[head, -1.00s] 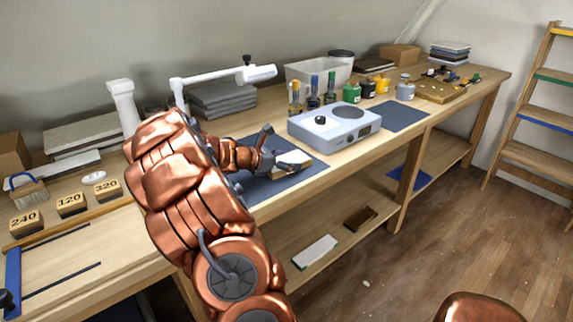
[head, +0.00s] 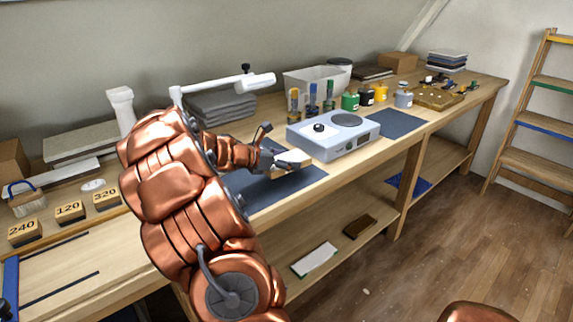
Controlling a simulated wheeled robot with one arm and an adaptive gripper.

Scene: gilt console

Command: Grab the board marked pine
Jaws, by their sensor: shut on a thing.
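My gripper (head: 276,160) is over the dark blue mat (head: 262,195) on the workbench. It is shut on a small board (head: 293,159) with a pale top and a wood-coloured lower part. No marking on the board can be read from here. The board appears slightly above the mat, left of the grey-blue box device with a dial. My arm hides part of the mat and bench.
The grey-blue device (head: 335,134) stands close to the right of the gripper. Several bottles and jars (head: 350,101) stand behind it. Sanding blocks marked 240 (head: 24,233), 120 (head: 69,213) and 320 (head: 106,199) lie at the left. A second blue mat (head: 399,123) is bare.

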